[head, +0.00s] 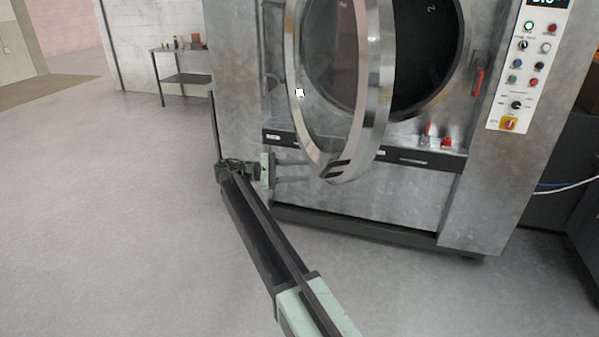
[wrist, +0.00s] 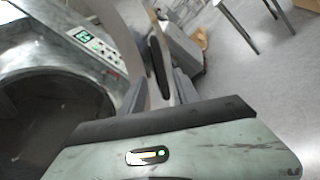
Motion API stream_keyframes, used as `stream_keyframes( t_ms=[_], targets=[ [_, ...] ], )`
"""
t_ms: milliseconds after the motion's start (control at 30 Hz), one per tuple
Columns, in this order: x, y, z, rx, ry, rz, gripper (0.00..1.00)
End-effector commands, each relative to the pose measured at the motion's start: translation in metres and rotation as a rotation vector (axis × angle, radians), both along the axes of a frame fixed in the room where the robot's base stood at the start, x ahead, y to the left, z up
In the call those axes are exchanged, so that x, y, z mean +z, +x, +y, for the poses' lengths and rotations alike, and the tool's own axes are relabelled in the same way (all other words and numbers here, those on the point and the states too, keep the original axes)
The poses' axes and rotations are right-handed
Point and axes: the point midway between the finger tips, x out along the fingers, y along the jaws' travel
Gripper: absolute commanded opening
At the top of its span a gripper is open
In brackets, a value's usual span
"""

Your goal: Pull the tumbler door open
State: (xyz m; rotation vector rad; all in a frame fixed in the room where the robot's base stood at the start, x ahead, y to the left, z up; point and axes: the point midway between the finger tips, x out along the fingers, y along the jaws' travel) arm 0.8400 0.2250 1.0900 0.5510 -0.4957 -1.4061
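The tumbler door (head: 375,95) is a round glass door with a broad steel rim. It stands swung out from the dark drum opening (head: 425,60), which is partly uncovered. A dark slot-like handle (head: 342,167) shows low on the rim; a dark handle part also shows in the wrist view (wrist: 158,66). My gripper (head: 308,170) is at the door's lower left edge, its two fingers apart. The tips are partly hidden at the rim, so contact is unclear. In the wrist view the drum opening (wrist: 50,125) lies at left.
The washer's control panel (head: 522,65) is to the right of the opening. A red lever (head: 478,78) and red-capped parts (head: 446,142) are beside and below it. A small metal table (head: 185,78) stands at the back left. The floor (head: 120,190) at left is clear.

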Motion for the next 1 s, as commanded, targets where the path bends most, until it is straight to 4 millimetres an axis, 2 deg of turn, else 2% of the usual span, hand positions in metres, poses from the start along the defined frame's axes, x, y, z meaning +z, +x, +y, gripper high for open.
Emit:
stream_keyframes(
  t_ms=[33,167,267,333,367,433,500,600,700,800,900,1000],
  targets=[
    [0.0,0.001,-0.004,-0.005,0.0,0.0,0.38],
    [-0.007,0.0,-0.02,0.006,0.035,-0.003,0.02],
    [-0.034,-0.01,-0.048,0.051,0.155,-0.018,0.0],
    [-0.063,-0.025,-0.087,0.043,0.286,-0.042,0.0],
    [-0.078,-0.036,-0.107,0.022,0.349,-0.057,0.0],
    [-0.116,-0.07,-0.156,-0.047,0.527,-0.108,0.0],
    [-0.154,-0.11,-0.196,-0.142,0.723,-0.181,0.0],
    [-0.198,-0.168,-0.229,-0.309,0.986,-0.306,0.0],
    [-0.223,-0.216,-0.239,-0.483,1.205,-0.433,0.0],
    [-0.234,-0.248,-0.237,-0.634,1.361,-0.536,0.0],
    [-0.237,-0.263,-0.232,-0.733,1.454,-0.601,0.0],
    [-0.238,-0.268,-0.225,-0.773,1.497,-0.623,0.0]
  ],
)
